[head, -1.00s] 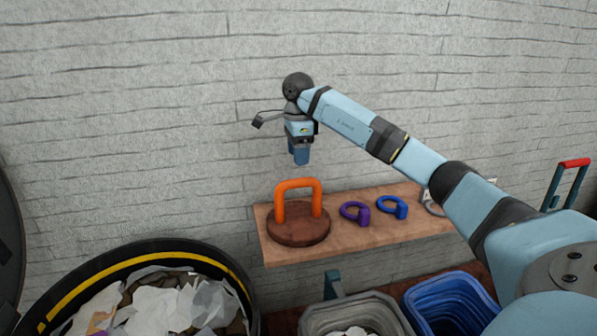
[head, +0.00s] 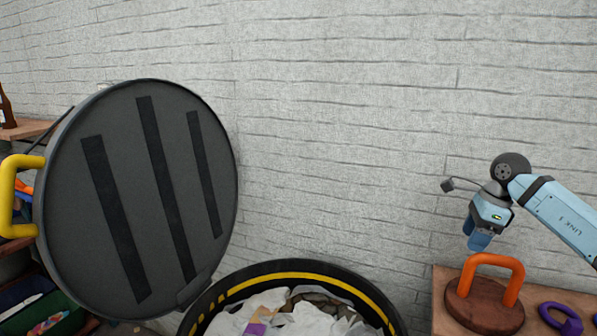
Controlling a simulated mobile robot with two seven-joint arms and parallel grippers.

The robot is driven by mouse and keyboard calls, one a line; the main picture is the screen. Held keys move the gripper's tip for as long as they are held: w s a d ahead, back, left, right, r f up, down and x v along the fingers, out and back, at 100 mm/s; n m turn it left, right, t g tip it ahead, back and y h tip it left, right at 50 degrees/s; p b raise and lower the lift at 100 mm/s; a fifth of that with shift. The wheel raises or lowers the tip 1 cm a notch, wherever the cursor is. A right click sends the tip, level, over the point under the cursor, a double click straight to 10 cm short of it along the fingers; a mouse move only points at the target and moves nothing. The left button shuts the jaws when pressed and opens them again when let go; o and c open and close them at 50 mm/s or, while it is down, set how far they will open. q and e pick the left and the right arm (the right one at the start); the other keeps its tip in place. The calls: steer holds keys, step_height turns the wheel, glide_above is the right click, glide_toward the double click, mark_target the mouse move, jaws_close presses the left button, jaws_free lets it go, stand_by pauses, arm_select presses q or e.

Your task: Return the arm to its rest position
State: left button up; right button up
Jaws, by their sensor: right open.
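My right arm (head: 560,212) comes in from the right edge in the head view. Its gripper (head: 480,241) points down, open and empty, in the air just above the orange handle (head: 497,262) on a round brown wooden base (head: 480,312). In the picture the fingertips lie close to the handle's top left; I cannot tell the gap in depth. My left arm and gripper are not in view.
A wooden shelf (head: 440,290) also holds a purple ring-shaped piece (head: 562,318). A round bin (head: 290,268) of paper scraps stands with its dark lid (head: 120,190) raised, yellow handle (head: 12,195) at left. A bottle (head: 6,108) stands far left. The wall's middle is clear.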

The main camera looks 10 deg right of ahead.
steer(key=a+f+t+y, duration=0.1)
steer(key=a+f+y, duration=0.3)
steer(key=a, duration=0.8)
steer(key=s+a+r+m+t+y, duration=0.1)
steer(key=s+a+m+t+y, duration=0.2)
steer(key=a+m+t+y, duration=0.4)
steer(key=s+a+r+m+t+y, duration=0.25)
steer(key=a+m+y, duration=0.2)
steer(key=a, duration=0.45)
steer(key=s+d+f+m+t+h, duration=0.2)
steer(key=s+d+f+m+h, duration=0.3)
steer(key=m+h, duration=0.65)
steer(key=s+d+f+m+t+h, duration=0.2)
steer(key=s+d+f+m+h, duration=0.4)
steer(key=m, duration=1.1)
steer(key=s+a+f+m+g, duration=0.1)
steer(key=s+f+m+g, duration=0.1)
steer(key=s+f+g, duration=0.35)
steer(key=s+a+f+m+g, duration=0.1)
steer(key=s+f+m+g, duration=0.15)
steer(key=s, duration=0.65)
steer(key=s+a+f+m+g, duration=0.1)
steer(key=s+f+m+g, duration=0.3)
steer(key=s, duration=0.3)
steer(key=w+a+f+n+t+y+p, duration=0.2)
steer(key=w+a+f+t+p, duration=0.3)
steer(key=a+f+t+p, duration=0.1)
steer(key=shift+w+a+f+t+y, duration=0.35)
steer(key=shift+f+t, duration=0.3)
steer(key=shift+f, duration=0.5)
